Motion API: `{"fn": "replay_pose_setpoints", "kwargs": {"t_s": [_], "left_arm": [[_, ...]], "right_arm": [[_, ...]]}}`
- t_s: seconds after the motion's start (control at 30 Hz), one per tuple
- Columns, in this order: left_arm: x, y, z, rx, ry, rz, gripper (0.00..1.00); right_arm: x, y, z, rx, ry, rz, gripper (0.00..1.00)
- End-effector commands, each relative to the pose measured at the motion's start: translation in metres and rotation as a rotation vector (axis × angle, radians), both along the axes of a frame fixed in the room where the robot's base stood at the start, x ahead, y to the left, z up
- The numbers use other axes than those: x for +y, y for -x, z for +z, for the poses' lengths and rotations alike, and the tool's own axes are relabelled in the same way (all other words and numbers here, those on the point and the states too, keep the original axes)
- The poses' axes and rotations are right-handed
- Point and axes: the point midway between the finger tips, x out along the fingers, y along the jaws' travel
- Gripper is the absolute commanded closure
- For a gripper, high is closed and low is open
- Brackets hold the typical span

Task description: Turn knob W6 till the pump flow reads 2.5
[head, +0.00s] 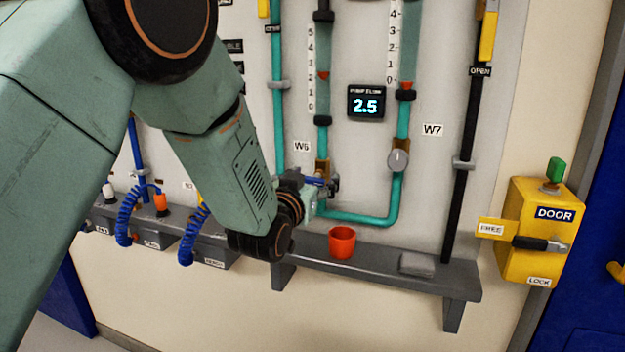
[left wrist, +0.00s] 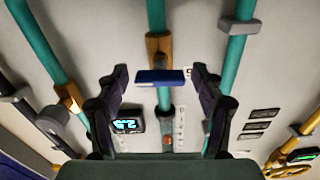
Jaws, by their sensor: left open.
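Knob W6 is a blue bar-shaped handle (left wrist: 161,77) on a brass fitting in the left wrist view. In the head view it is mostly hidden by my left gripper (head: 326,185), below the W6 label (head: 302,146). My left gripper is open, with one finger on each side of the blue handle and a gap to each. The pump flow display (head: 366,103) reads 2.5. It also shows upside down in the left wrist view (left wrist: 128,125). My right gripper is not in view.
Grey round knob W7 (head: 398,160) sits right of W6 on a teal pipe. Below are a grey shelf (head: 380,262), a red cup (head: 342,241) and a grey block (head: 416,265). A yellow door lock box (head: 540,255) is at right. Blue coiled hoses (head: 127,220) hang at left.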

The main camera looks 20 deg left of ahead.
Motion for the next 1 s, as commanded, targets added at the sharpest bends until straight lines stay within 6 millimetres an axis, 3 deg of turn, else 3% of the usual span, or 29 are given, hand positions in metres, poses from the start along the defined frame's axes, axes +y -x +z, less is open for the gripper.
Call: {"fn": "replay_pose_setpoints", "kwargs": {"t_s": [0.27,0.7,1.0], "left_arm": [[0.001,0.022,0.000,0.002,-0.001,0.000,0.32],[0.003,0.097,0.000,0.001,0.000,0.000,0.32],[0.004,0.120,0.000,-0.001,0.000,0.000,0.32]], "right_arm": [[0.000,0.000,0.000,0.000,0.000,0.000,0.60],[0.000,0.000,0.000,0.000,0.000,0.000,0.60],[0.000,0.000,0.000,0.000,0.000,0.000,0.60]]}}
